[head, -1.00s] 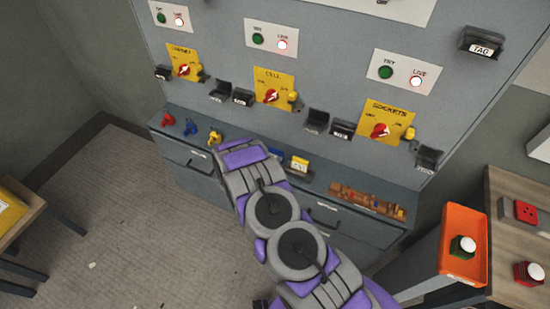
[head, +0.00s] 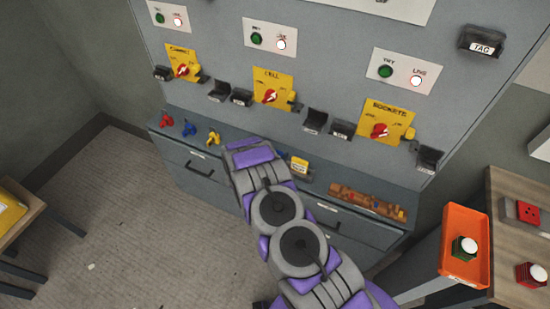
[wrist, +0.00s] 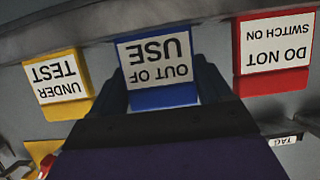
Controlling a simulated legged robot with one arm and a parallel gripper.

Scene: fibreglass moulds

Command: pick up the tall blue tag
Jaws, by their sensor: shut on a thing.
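The tall blue tag (wrist: 163,92), with an upside-down white "OUT OF USE" label, stands in the middle of the wrist view. My gripper (wrist: 162,80) is shut on it, with a dark finger at each side. A yellow "UNDER TEST" tag (wrist: 58,85) is on its left and a red "DO NOT SWITCH ON" tag (wrist: 273,52) on its right, both apart from the fingers. In the head view my arm hides the gripper; the yellow tag (head: 300,166) shows just right of the arm on the cabinet ledge.
Small red (head: 166,119), blue (head: 189,127) and yellow (head: 213,137) pieces lie left on the ledge. A brown holder (head: 368,201) is to the right. The grey panel (head: 220,60) with switches rises behind. An orange tray (head: 460,270) is at lower right.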

